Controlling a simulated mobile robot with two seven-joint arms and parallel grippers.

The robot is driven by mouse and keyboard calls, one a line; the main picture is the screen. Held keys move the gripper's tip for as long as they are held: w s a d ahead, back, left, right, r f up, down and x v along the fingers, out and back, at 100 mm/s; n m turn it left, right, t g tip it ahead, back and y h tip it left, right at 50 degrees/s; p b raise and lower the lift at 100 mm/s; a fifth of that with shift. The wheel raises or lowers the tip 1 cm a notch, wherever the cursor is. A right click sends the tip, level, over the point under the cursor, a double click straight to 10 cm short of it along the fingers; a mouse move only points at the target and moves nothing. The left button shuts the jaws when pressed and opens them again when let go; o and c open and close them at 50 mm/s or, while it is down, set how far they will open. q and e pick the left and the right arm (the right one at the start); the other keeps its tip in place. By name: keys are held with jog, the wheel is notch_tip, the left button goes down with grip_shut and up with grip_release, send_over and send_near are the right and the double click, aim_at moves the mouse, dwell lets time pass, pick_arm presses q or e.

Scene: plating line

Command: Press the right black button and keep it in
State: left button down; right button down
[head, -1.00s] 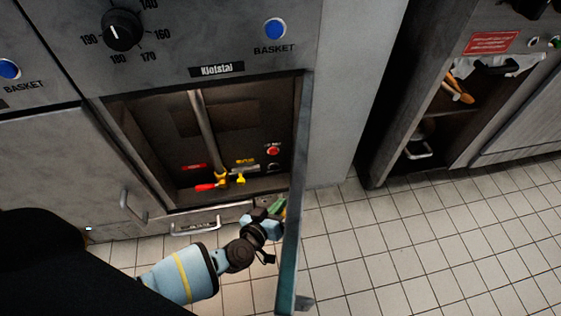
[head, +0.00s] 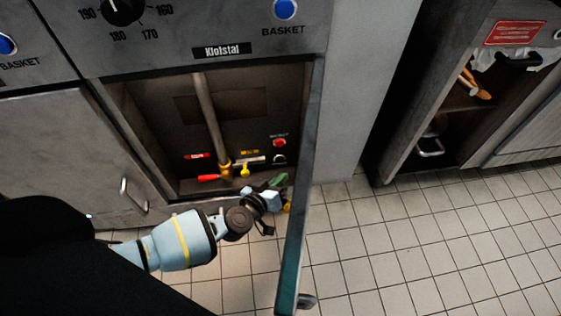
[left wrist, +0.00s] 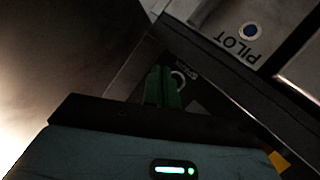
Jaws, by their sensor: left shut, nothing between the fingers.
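The right black button (head: 279,159) is small and dark with a pale ring, low on the right of the open cabinet's back panel, just below a red button (head: 279,143). In the left wrist view a pale ring (left wrist: 180,78), seemingly this button's, shows right beside the fingers, partly covered by them. My left gripper (head: 279,181) has green fingers, shut and empty, at the cabinet opening just below the button in the head view. The fingers also show in the left wrist view (left wrist: 164,88). I cannot tell whether they touch the button. My right gripper is not in view.
The open cabinet door (head: 302,190) stands close to the right of my left gripper. A red-handled lever (head: 210,178) and a yellow valve (head: 245,171) sit left of the buttons by a vertical pipe (head: 210,120). Tiled floor (head: 400,240) lies clear to the right.

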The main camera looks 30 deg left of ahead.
aim_at(279, 159)
pick_arm(q)
jog(key=shift+w+a, duration=0.6)
jog(key=shift+w, duration=0.35)
jog(key=shift+w+a, duration=0.15)
jog(key=shift+w, duration=0.05)
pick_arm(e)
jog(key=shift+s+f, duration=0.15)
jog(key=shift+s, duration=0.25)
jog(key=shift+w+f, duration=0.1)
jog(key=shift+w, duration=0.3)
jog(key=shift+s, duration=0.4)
pick_arm(q)
jog(key=shift+w, duration=0.15)
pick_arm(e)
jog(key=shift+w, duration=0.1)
pick_arm(q)
jog(key=shift+w+a, duration=0.2)
jog(key=shift+a, duration=0.05)
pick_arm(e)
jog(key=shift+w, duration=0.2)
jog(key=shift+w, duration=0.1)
